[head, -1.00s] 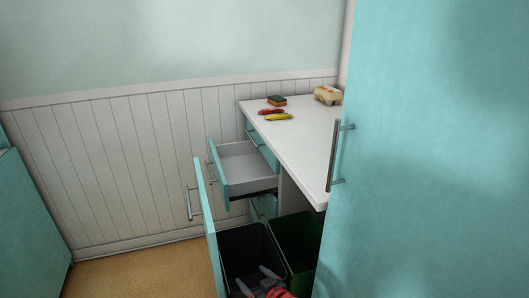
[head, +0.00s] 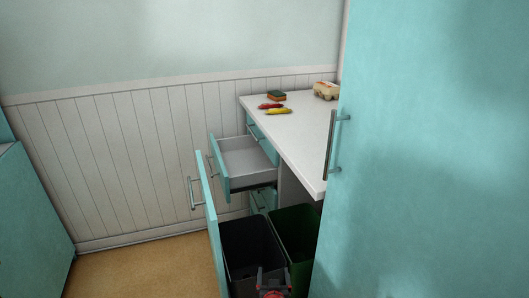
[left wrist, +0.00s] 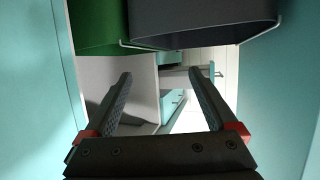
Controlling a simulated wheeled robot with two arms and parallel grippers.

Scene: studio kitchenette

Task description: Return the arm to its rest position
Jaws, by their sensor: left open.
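My left gripper (head: 273,279) shows at the bottom edge of the head view, in front of the dark bin and near the green bin. In the left wrist view its two dark ribbed fingers (left wrist: 160,82) are spread apart with nothing between them. The rest of the left arm is out of the picture. My right gripper is in neither view.
A dark bin (head: 248,240) and a green bin (head: 296,222) stand behind an open turquoise front (head: 211,225). An open drawer (head: 247,160) juts out beyond. A tall turquoise door (head: 430,150) stands right.

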